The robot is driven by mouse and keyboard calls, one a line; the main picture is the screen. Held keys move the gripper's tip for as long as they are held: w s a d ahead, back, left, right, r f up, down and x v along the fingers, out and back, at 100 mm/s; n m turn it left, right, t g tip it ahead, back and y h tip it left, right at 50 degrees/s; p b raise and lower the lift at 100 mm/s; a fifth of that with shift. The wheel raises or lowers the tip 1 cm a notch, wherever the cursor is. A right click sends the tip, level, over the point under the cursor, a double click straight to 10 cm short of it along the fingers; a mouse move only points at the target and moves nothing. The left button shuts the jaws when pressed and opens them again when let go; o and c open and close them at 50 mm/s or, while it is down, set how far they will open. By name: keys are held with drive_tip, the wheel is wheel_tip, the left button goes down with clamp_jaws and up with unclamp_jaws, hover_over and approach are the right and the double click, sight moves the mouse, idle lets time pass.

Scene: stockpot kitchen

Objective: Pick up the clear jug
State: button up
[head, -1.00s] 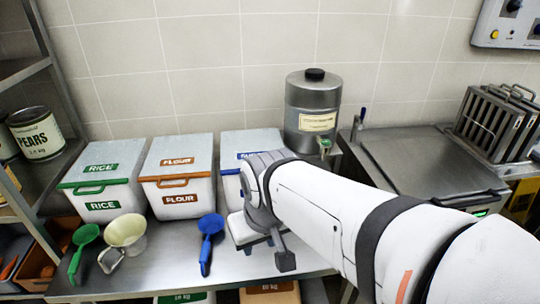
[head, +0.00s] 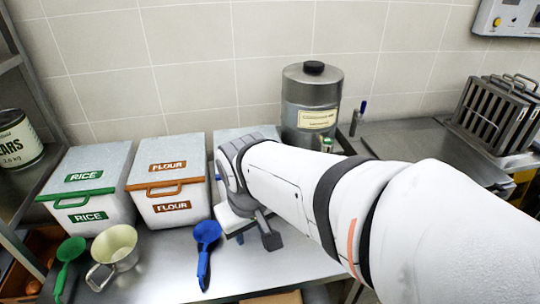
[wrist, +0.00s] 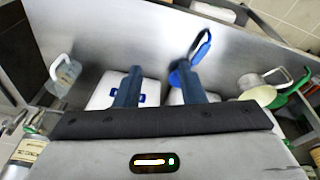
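The clear jug (wrist: 66,74), see-through with a pale handle, stands on the steel bench at the left of the wrist view. In the head view I cannot make it out; my arm covers that part of the bench. My gripper (wrist: 161,88) is open and empty, its two dark blue fingers apart over the bench. The jug is well to the left of both fingers in the wrist view, not between them and not touched.
White rice (head: 92,190) and flour (head: 168,182) bins stand behind. A steel canister (head: 312,105) stands at the back.

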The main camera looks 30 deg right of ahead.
drive_tip(key=w+d+f+n+g+h+b, duration=0.1)
drive_tip(key=w+d+f+n+h+b, duration=0.3)
drive_tip(key=d+f, duration=0.3)
drive_tip(key=w+d+f+n+g+h+b, duration=0.1)
drive_tip(key=w+d+f+n+h+b, duration=0.3)
drive_tip(key=d, duration=0.7)
drive_tip(key=w+d+f+n+g+h+b, duration=0.2)
drive_tip(key=w+d+f+n+h+b, duration=0.3)
drive_tip(key=d+f+n+h, duration=0.3)
drive_tip(key=shift+w+d+f+h, duration=0.2)
drive_tip(key=shift+w+f, duration=0.1)
drive_tip(key=shift+f, duration=0.45)
drive_tip(key=shift+w+d+f+h, duration=0.15)
drive_tip(key=shift+w+f+h, duration=0.1)
drive_tip(key=shift+f, duration=0.45)
drive_tip(key=shift+w+d+f+h, duration=0.2)
drive_tip(key=shift+w+f, duration=0.1)
drive_tip(key=shift+f, duration=0.45)
drive_tip(key=shift+d, duration=0.35)
drive_tip(key=d, duration=0.7)
drive_tip(key=shift+s+r, duration=0.2)
drive_tip(key=shift+s, duration=0.1)
drive_tip(key=shift+c, duration=0.3)
clamp_jaws()
